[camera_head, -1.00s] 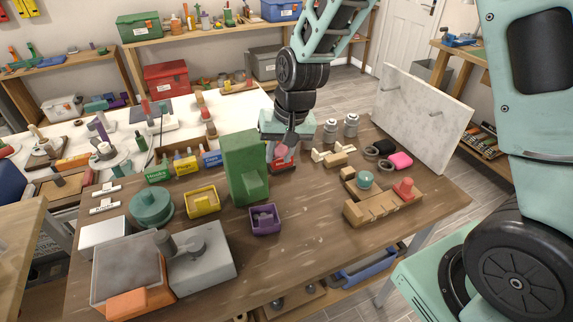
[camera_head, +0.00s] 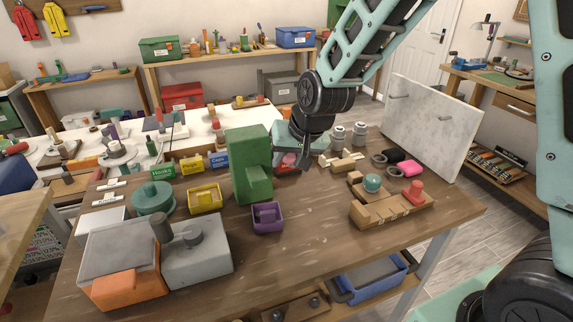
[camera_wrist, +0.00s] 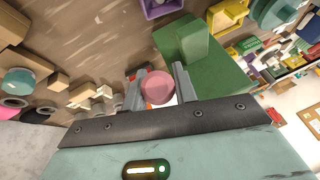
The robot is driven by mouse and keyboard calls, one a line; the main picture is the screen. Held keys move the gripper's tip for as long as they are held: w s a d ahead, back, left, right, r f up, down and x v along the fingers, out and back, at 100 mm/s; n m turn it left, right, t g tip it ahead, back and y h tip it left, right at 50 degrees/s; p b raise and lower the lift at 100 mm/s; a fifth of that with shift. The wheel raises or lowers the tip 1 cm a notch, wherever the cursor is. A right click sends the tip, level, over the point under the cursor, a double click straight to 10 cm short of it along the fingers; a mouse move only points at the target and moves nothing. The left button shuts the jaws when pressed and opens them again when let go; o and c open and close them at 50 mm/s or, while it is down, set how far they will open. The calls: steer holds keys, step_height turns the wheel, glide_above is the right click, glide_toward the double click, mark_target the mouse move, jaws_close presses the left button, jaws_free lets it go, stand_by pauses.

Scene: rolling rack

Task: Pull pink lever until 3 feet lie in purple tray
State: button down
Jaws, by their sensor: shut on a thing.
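A tall green dispenser (camera_head: 250,165) stands near the middle of the wooden table, with the purple tray (camera_head: 267,217) in front of it. Something seems to lie in the tray, but I cannot make out any feet or count them. My gripper (camera_head: 288,160) is low, just right of and behind the dispenser. In the wrist view my gripper (camera_wrist: 160,82) is shut on the round pink lever end (camera_wrist: 157,89), with a finger on each side. The green dispenser (camera_wrist: 192,50) is right beside it there, and the purple tray (camera_wrist: 160,8) is at the top edge.
A yellow bin (camera_head: 204,199) and a teal round container (camera_head: 153,198) stand left of the dispenser. A grey machine (camera_head: 197,255) is at front left. A wooden fixture (camera_head: 385,210) and an upright pale board (camera_head: 430,125) are at right. The table's front middle is clear.

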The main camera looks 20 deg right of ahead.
stand_by(0.3)
steer(key=c, duration=1.1)
jaws_free()
steer(key=b+v, duration=0.1)
steer(key=v, duration=1.6)
steer(key=shift+s, duration=0.35)
